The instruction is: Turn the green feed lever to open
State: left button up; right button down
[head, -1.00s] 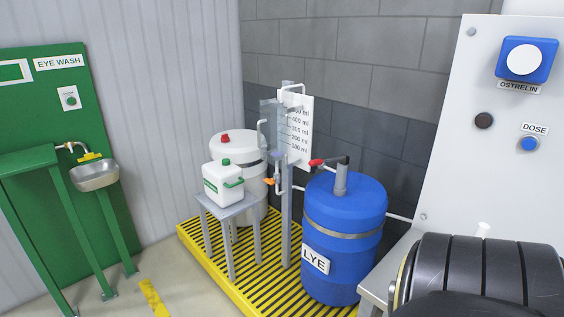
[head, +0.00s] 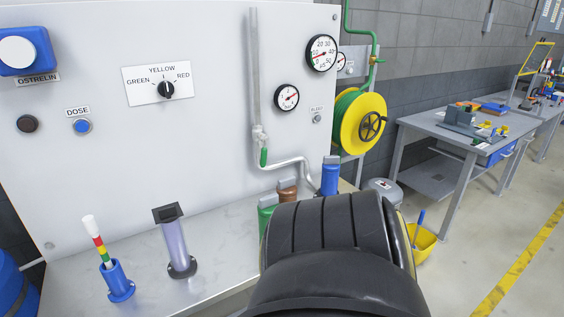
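The green feed lever (head: 264,156) is on a valve in the grey pipe (head: 253,80) on the white panel, near the middle of the head view. The lever hangs down, roughly in line with the vertical pipe. A large black rounded part of my own arm fills the lower middle and hides part of the bench and containers. Neither gripper shows in the head view.
The panel carries a GREEN/YELLOW/RED selector (head: 166,89), a blue DOSE button (head: 82,126) and two gauges. A clear tube (head: 175,245) and a blue holder (head: 118,282) stand on the bench. A yellow hose reel (head: 355,122) is to the right, with a grey worktable (head: 425,124) beyond.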

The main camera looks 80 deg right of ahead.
aim_at(266, 139)
jog(key=z, duration=1.85)
